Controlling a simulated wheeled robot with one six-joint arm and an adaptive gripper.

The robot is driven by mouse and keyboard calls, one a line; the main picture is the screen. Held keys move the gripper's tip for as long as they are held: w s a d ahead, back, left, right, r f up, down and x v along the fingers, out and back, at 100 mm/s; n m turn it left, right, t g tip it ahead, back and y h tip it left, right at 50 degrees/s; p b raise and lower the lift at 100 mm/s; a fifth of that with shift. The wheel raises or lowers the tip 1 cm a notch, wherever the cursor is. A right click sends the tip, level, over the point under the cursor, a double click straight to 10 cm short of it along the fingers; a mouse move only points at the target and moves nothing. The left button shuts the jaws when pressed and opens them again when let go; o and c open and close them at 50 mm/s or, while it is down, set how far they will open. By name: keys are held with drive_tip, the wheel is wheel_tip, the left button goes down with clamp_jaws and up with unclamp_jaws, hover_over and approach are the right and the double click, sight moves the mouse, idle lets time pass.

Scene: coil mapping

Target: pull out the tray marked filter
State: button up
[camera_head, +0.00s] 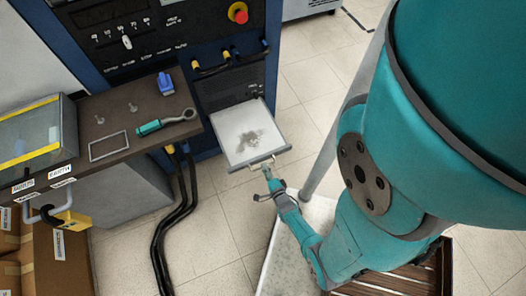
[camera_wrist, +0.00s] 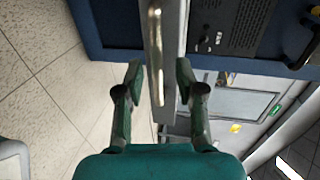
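A white tray (camera_head: 250,132) with a dark grey smudge on its surface sticks out from the front of the blue cabinet. Its metal handle (camera_head: 262,163) runs along the front edge. No word can be read on the tray. My gripper (camera_head: 266,182) is just in front of the handle. In the wrist view my gripper (camera_wrist: 159,75) is open, with its two fingers apart. The handle (camera_wrist: 155,45) and the tray's pale front edge (camera_wrist: 172,70) lie between the fingers in that view, with gaps visible on both sides. I cannot tell the depth there exactly.
The blue cabinet (camera_head: 88,58) has a red stop button (camera_head: 238,13) and cables. A dark bench (camera_head: 103,120) at the left holds a teal-handled wrench (camera_head: 165,122) and a blue item (camera_head: 165,83). Black cables (camera_head: 172,225) hang below. A wooden pallet (camera_head: 400,284) lies at lower right.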

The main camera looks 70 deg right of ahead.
drive_tip(key=v, duration=0.8)
idle(0.4)
